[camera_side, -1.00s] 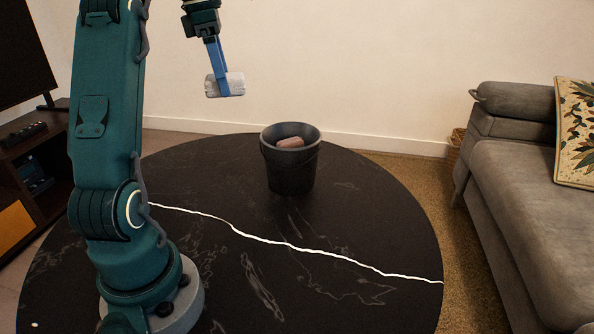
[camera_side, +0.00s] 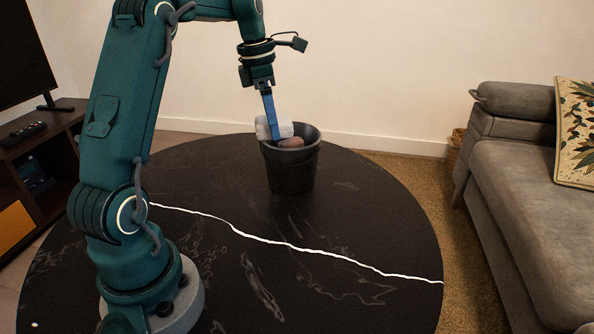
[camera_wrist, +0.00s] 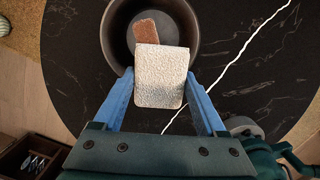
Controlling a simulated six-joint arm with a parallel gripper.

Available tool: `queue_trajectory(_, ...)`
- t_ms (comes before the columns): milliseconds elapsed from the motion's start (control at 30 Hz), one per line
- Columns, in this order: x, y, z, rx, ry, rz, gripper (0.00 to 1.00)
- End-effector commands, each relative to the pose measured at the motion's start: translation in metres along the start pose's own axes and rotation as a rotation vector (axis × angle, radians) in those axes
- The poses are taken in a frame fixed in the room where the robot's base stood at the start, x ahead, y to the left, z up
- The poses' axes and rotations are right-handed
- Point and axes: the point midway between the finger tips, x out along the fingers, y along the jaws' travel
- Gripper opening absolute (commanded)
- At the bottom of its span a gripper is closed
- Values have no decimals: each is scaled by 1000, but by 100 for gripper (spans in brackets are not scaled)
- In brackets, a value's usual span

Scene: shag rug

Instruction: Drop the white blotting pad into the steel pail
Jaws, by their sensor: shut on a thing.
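The white blotting pad (camera_side: 262,128) is a pale, rough-textured block. My gripper (camera_side: 275,133) is shut on it, with a blue finger on each side of the pad in the wrist view (camera_wrist: 161,84). The steel pail (camera_side: 291,174) looks dark grey to black and stands upright on the round table. The pad is at the pail's rim, over its left part in the side view; I cannot tell whether it touches the rim. In the wrist view, the pad covers the near part of the pail (camera_wrist: 109,40).
A reddish-brown block (camera_side: 291,142) lies inside the pail and shows beyond the pad in the wrist view (camera_wrist: 147,31). The round black table (camera_side: 330,260) with white veining is otherwise clear. A grey sofa (camera_side: 520,160) stands at the right, apart from the table.

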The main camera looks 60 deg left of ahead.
Motion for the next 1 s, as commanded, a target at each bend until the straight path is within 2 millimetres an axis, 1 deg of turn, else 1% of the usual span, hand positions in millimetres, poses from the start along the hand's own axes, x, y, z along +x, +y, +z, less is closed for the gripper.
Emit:
queue_trajectory(300, 2, 0, 0, 0, -1, 0, 29)
queue_trajectory(667, 12, 0, -2, 0, 0, -1, 29)
queue_trajectory(700, 12, 0, -2, 0, 0, 0, 82)
queue_trajectory(733, 12, 0, -2, 0, 0, 0, 93)
queue_trajectory(767, 12, 0, -2, 0, 0, 0, 100)
queue_trajectory(1000, 11, 0, -2, 0, -1, 0, 100)
